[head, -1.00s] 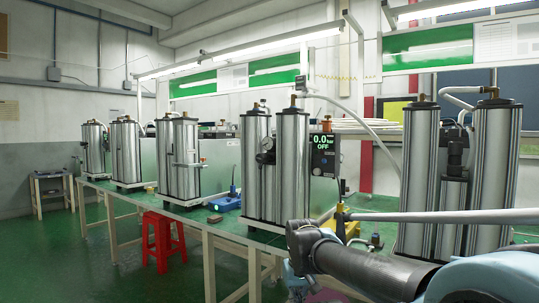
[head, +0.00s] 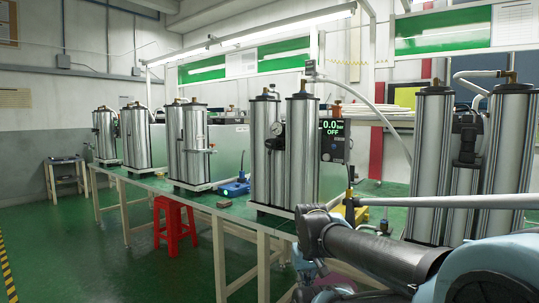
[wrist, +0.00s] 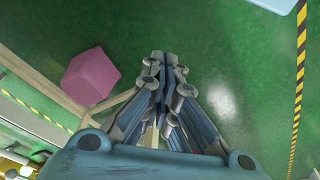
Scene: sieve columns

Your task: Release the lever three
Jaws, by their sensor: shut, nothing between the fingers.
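Several pairs of upright metal sieve columns stand along the long green-topped table (head: 150,182). A pair farther left (head: 187,142) has a small side fitting (head: 211,150). I cannot tell which part is lever three. In the wrist view my gripper (wrist: 165,58) is shut and empty, pointing over the green floor and apart from any column. In the head view my arm hides part of the table at lower right.
A red stool (head: 173,225) stands in front of the table. A pink block-like object (wrist: 90,77) is left of my gripper in the wrist view. Large columns (head: 430,160) stand close on the right. The floor at left (head: 80,250) is clear.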

